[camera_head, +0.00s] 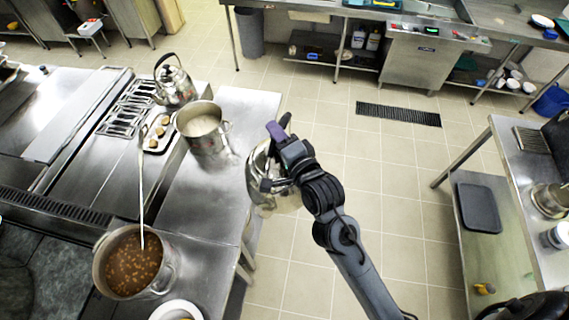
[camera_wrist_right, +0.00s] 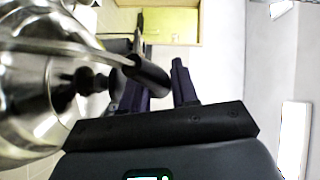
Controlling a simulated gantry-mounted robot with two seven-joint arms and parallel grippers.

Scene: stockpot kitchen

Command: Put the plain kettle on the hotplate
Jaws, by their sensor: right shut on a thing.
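A shiny steel kettle (camera_head: 262,182) hangs in my right gripper (camera_head: 280,150), above the floor just right of the steel counter's edge. In the right wrist view the kettle (camera_wrist_right: 30,95) fills the left side, and its dark handle grip (camera_wrist_right: 150,76) lies between the fingers of my right gripper (camera_wrist_right: 158,88). The gripper and arm hide part of the kettle in the head view. A second steel kettle (camera_head: 174,88) with a dark handle stands at the far end of the range. I cannot tell for certain which surface is the hotplate. My left gripper is not in view.
A steel pot (camera_head: 203,130) stands on the counter (camera_head: 215,195), with a tray of round food (camera_head: 158,131) beside it. A pot of brown stew (camera_head: 133,265) with a long ladle stands nearer. Open tiled floor (camera_head: 370,200) separates this counter from the right table (camera_head: 520,180).

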